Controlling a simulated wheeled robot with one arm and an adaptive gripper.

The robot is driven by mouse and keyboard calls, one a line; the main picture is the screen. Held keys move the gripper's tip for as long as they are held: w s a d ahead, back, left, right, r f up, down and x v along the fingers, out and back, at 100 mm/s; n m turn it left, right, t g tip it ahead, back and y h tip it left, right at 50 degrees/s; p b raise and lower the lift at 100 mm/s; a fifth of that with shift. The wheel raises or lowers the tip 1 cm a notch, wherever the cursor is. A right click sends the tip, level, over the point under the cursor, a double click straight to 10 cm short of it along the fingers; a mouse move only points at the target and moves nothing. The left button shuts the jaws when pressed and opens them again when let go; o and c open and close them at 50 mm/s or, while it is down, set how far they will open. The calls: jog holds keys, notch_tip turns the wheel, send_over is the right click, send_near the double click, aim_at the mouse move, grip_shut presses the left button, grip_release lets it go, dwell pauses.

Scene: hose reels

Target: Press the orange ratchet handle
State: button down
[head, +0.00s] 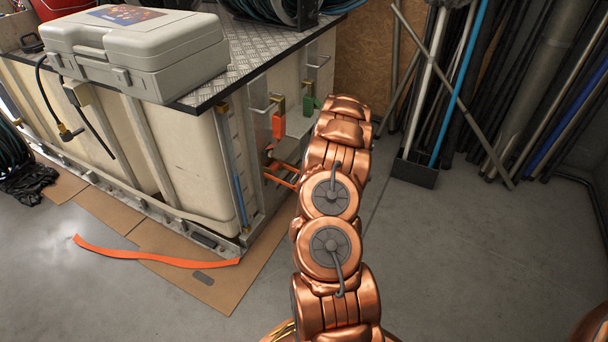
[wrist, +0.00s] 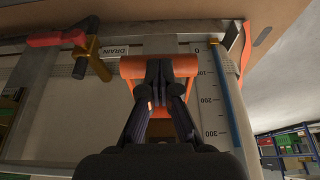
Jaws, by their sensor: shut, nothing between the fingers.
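The orange ratchet handle (wrist: 131,68) is a U-shaped frame in the upper middle of the wrist view. In the head view the orange handle (head: 281,181) sticks out from the tank's side, partly hidden behind my copper arm. My gripper (wrist: 160,66) is shut and empty, its dark fingertips in front of the middle of the handle's crossbar. I cannot tell whether the fingertips touch it. My gripper is hidden behind my arm in the head view.
A red-handled drain valve (wrist: 57,38) with brass fittings sits left of the handle. A blue tube (wrist: 231,85) and a scale stand right of it. A grey case (head: 150,60) lies on the tank. An orange strap (head: 150,255) lies on cardboard. Poles lean at the back right.

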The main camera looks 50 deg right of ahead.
jog(key=shift+w+a+f+b, duration=0.1)
jog(key=shift+f+b, duration=0.5)
jog(key=shift+f, duration=0.6)
jog(key=shift+w+f+b, duration=0.1)
jog(key=shift+f+b, duration=0.5)
jog(key=shift+f, duration=0.6)
jog(key=shift+w+a, duration=0.1)
jog(key=s+d+r+p, duration=0.3)
jog(key=s+r, duration=0.5)
jog(key=s, duration=0.3)
jog(key=shift+d+r+p, duration=0.2)
jog(key=shift+d+p, duration=0.1)
